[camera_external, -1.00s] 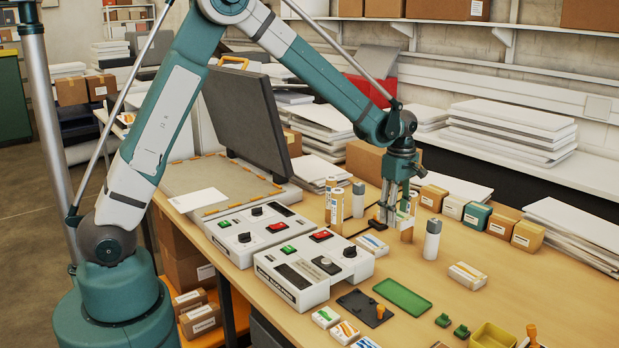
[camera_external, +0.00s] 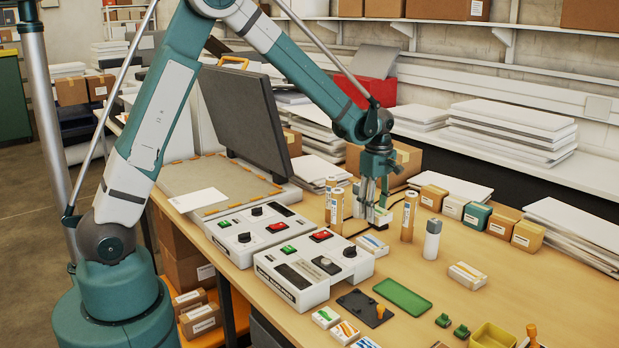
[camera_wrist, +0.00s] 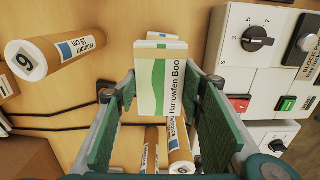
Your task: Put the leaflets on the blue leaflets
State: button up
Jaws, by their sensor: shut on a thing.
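My gripper (camera_external: 372,218) is low over the table behind the front white control box, pointing down. In the wrist view my gripper (camera_wrist: 158,125) is shut on leaflets (camera_wrist: 160,82), white with green bands and the print "Harrowfen Boo". A small pale stack (camera_external: 372,246) with a bluish mark lies just in front of the fingers. A pale edge (camera_wrist: 163,36) shows past the held leaflets; I cannot tell whether they touch anything. At the front edge, a cut-off white stack (camera_external: 365,343) has blue marking, beside a green-marked stack (camera_external: 325,317) and an orange-marked one (camera_external: 345,332).
Labelled brown tubes (camera_external: 337,208) stand close to the gripper, with another (camera_external: 408,216) on its right. A white bottle (camera_external: 432,240) stands farther right. The control boxes (camera_external: 312,270) are at left front.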

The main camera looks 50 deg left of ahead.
send_over(374, 245)
jog(key=shift+w+f, duration=0.1)
jog(key=shift+f, duration=2.65)
jog(key=shift+f, duration=0.1)
jog(key=shift+f, duration=1.75)
jog(key=shift+f, duration=0.2)
jog(key=o, duration=1)
jog(key=shift+c, duration=0.2)
jog(key=shift+r, duration=0.15)
jog(key=shift+r, duration=6.05)
